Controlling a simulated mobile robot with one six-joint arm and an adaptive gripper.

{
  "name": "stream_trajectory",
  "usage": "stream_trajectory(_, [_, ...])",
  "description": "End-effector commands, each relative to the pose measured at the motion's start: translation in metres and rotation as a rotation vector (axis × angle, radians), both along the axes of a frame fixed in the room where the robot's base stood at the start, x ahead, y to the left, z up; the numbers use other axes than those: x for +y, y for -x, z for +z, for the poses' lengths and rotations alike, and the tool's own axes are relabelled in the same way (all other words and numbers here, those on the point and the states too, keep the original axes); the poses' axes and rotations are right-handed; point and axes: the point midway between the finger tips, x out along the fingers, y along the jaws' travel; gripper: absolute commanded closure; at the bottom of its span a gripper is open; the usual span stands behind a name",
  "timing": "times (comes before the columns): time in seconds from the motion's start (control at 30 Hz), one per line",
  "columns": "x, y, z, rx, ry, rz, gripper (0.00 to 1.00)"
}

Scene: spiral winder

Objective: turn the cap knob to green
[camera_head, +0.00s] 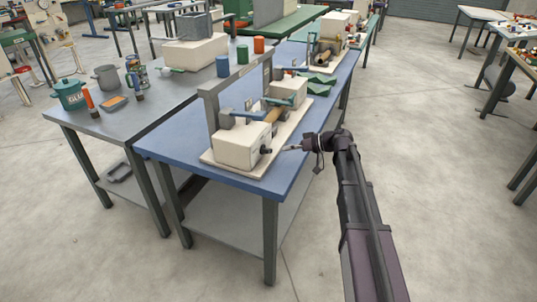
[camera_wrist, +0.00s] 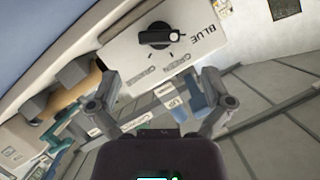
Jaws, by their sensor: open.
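The spiral winder's cream box (camera_head: 240,146) stands at the near end of the blue table, on a pale base board. Its black cap knob (camera_head: 264,150) sticks out from the end face. In the wrist view the knob (camera_wrist: 155,37) sits on a white panel with BLUE (camera_wrist: 203,38), GREEN and another label that is hard to read. Its white pointer (camera_wrist: 176,35) points right, toward BLUE. My gripper (camera_wrist: 163,82) is open, its fingers spread apart below the knob, not touching it. In the head view my gripper (camera_head: 288,148) is just right of the knob.
The blue table (camera_head: 185,150) carries a grey frame (camera_head: 212,108) over the winder, a second cream block (camera_head: 288,92) and green pieces (camera_head: 318,84). A grey table (camera_head: 90,126) with pots and tools stands at the left.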

Motion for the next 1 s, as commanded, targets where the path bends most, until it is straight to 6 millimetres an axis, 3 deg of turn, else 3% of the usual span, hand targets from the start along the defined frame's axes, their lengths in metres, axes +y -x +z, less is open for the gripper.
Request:
stream_trajectory(0.3, [0.046,-0.007,-0.019,0.0,0.0,0.002,0.0])
stream_trajectory(0.5, [0.065,-0.01,-0.024,0.0,0.001,0.001,0.0])
stream_trajectory(1.0, [0.073,-0.01,-0.026,0.0,0.0,0.0,0.03])
